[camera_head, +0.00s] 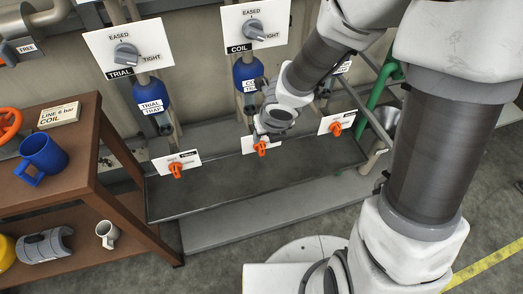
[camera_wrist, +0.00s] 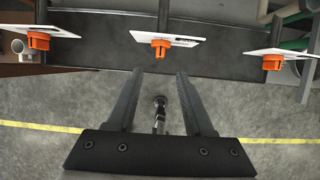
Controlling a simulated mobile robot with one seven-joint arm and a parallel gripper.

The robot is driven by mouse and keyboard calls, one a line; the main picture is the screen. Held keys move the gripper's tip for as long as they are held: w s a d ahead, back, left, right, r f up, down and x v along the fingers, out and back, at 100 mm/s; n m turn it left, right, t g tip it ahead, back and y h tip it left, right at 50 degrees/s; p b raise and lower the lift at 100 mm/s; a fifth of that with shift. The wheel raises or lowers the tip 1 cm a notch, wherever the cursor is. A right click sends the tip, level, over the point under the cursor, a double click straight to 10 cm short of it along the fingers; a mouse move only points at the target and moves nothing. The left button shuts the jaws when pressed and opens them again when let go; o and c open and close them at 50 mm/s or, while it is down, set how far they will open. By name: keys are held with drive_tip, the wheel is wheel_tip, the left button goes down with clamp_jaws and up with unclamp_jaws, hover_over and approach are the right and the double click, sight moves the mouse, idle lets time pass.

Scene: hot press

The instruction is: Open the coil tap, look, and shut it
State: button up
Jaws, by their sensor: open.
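The middle orange tap (camera_head: 261,148) sits on a white plate above the dark trough, below the board marked COIL (camera_head: 240,48). It also shows in the wrist view (camera_wrist: 161,46), just beyond my fingertips and centred between them. My gripper (camera_wrist: 157,74) is open and empty, with its two dark fingers apart. In the head view my wrist is right at the middle plate and my fingers are mostly hidden. Print on the plate is too small to read. No flow from the tap can be made out.
Similar orange taps stand left (camera_head: 176,170) and right (camera_head: 336,128). The long dark trough (camera_head: 215,194) runs beneath them. A blue trap marked TRIAL (camera_head: 150,97) hangs left. A brown shelf (camera_head: 93,140) holds a blue mug (camera_head: 43,155). A green pipe (camera_head: 380,88) is at the right.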

sight(262, 147)
drive_tip(key=b+x, duration=0.8)
drive_tip(key=x, duration=0.4)
drive_tip(key=shift+w+f, duration=0.15)
drive_tip(key=shift+f, duration=0.05)
clamp_jaws()
